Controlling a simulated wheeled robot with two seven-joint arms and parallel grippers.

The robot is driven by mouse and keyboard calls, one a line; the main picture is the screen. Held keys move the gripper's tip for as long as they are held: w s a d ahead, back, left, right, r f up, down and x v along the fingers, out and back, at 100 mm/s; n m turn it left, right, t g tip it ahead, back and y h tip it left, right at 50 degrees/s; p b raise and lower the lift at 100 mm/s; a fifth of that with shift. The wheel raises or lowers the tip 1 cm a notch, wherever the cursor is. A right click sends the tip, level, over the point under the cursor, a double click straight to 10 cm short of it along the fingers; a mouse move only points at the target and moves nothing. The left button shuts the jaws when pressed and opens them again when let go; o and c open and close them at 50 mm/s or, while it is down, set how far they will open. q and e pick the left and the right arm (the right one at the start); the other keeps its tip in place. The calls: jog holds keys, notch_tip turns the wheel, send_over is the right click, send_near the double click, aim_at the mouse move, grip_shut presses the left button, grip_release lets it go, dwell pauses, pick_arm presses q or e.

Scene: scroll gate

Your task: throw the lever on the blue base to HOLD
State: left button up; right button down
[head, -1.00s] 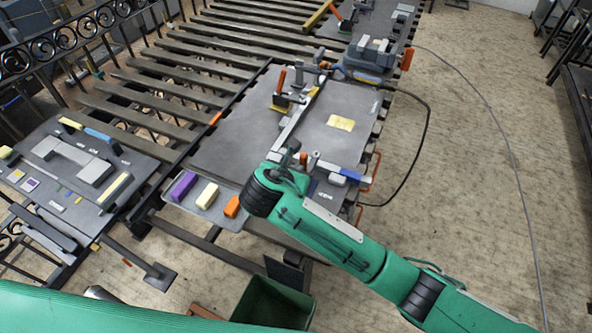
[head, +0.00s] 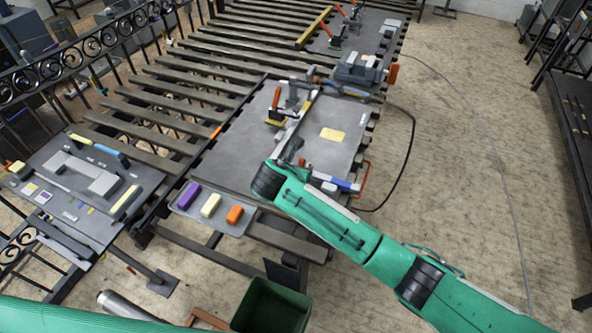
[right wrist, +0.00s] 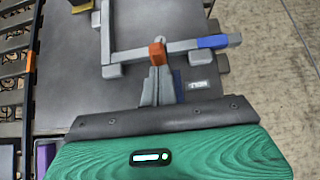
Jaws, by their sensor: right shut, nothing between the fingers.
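My right gripper (right wrist: 158,88) is shut and empty, pointing down at the grey plate (right wrist: 75,95). In the head view the same gripper (head: 290,150) is over the near part of the plate, partly covered by my arm. An orange lever tip (right wrist: 157,53) shows just beyond the fingers; I cannot tell whether they touch. A sliver of the blue base (right wrist: 178,82) shows behind the fingers, the rest hidden. A small white label (right wrist: 199,86) lies right of it, its lettering not legible. My left gripper is not in view.
A grey bar with a blue section (right wrist: 212,42) runs across beyond the lever. Another orange-handled lever on a yellow base (head: 275,121) stands farther back. A tray (head: 215,226) holds purple, cream and orange blocks. A yellow sheet (head: 333,134) lies on clear plate.

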jog(key=shift+w+d+r, duration=0.1)
jog(key=shift+r, duration=0.05)
jog(key=b+v, duration=0.3)
jog(key=v, duration=1.1)
jog(key=shift+f, duration=0.25)
